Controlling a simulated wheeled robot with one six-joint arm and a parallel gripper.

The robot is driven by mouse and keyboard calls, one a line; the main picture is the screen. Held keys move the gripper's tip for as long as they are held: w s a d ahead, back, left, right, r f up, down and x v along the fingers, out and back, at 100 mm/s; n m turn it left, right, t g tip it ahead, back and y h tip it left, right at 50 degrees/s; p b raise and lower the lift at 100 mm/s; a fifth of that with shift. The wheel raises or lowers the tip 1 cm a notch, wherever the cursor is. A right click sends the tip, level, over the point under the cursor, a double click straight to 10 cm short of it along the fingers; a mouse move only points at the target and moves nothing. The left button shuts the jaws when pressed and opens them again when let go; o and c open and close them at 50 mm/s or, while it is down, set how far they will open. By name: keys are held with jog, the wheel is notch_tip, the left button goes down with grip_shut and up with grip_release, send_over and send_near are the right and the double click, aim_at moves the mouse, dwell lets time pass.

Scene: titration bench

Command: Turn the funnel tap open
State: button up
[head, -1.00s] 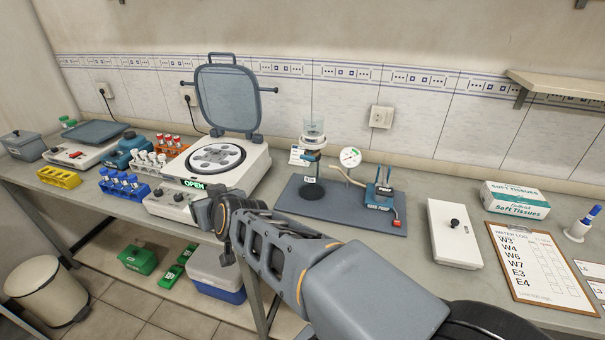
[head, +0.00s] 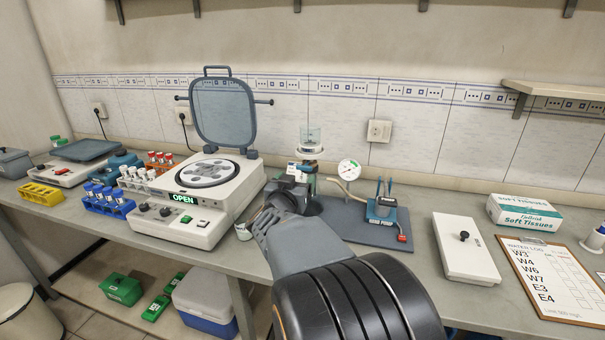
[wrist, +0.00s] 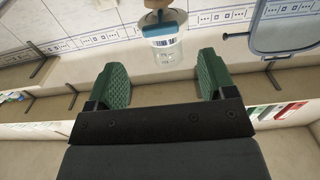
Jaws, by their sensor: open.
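The funnel (head: 310,140) is a clear cup on a white collar at the back of a dark blue-grey board (head: 365,228). My gripper (head: 306,182) is in front of its lower part and hides much of the stand. In the wrist view, which is turned upside down, the clear funnel (wrist: 168,52) lies beyond the gap between the green fingers of my gripper (wrist: 166,75). The fingers are open and empty. A blue bar (wrist: 155,31) crosses beside the funnel; I cannot tell for sure whether it is the tap.
A centrifuge (head: 180,225) with raised lid stands left of the board. A round gauge (head: 349,170) and a small blue pump unit (head: 382,208) stand to the right. A white box with a black knob (head: 465,258) lies further right. A small cup (head: 243,231) is beside my wrist.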

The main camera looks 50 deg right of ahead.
aim_at(304, 169)
jog(key=shift+x, duration=3.5)
jog(key=shift+c, duration=0.2)
jog(key=c, duration=0.9)
